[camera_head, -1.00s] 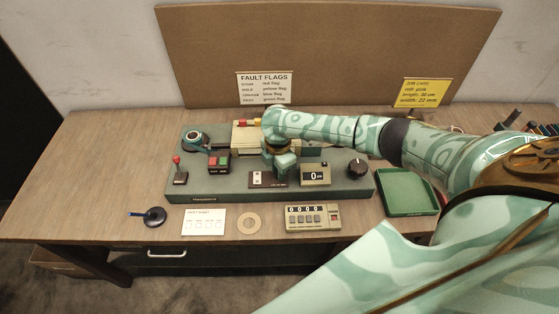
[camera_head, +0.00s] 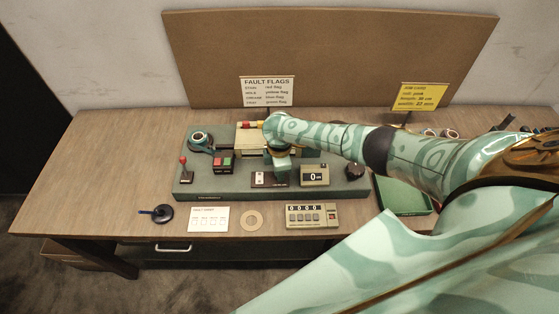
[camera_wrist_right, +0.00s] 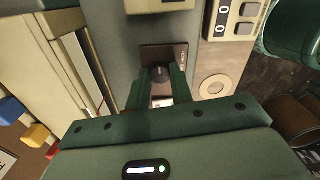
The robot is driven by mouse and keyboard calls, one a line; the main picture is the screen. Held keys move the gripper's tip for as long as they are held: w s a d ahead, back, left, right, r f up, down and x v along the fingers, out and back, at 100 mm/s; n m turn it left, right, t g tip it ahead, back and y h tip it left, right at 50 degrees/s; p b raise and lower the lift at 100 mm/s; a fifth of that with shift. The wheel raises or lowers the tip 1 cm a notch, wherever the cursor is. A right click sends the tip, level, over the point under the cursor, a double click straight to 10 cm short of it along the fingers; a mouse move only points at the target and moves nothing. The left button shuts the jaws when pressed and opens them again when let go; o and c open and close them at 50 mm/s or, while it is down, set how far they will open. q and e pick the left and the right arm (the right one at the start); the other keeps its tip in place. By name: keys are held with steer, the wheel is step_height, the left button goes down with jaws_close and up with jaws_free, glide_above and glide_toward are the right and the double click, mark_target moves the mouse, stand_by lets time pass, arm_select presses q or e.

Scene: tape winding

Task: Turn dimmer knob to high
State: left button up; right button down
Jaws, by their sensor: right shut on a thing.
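The dimmer knob (camera_wrist_right: 160,73) is a small dark knob on a brown plate (camera_wrist_right: 150,55) in the right wrist view. My right gripper (camera_wrist_right: 160,80) is shut on it, with one green finger on each side. A white patch (camera_wrist_right: 161,102) shows on the plate beside the knob. I cannot read the knob's setting. My left gripper is in neither view.
A display box reading 0 (camera_head: 315,175) stands close right of my gripper. A black knob (camera_head: 354,171) is partly covered by my arm. Red and green buttons (camera_head: 223,163) and a red-tipped lever (camera_head: 184,168) are left. A counter (camera_head: 312,216) and cardboard ring (camera_head: 252,219) lie in front.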

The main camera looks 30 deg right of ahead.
steer(key=c, duration=1.2)
jaws_free()
steer(key=shift+c, duration=0.2)
step_height(320, 180, up, 16)
steer(key=p, duration=0.5)
steer(key=shift+r+p, duration=0.15)
steer(key=shift+p, duration=0.15)
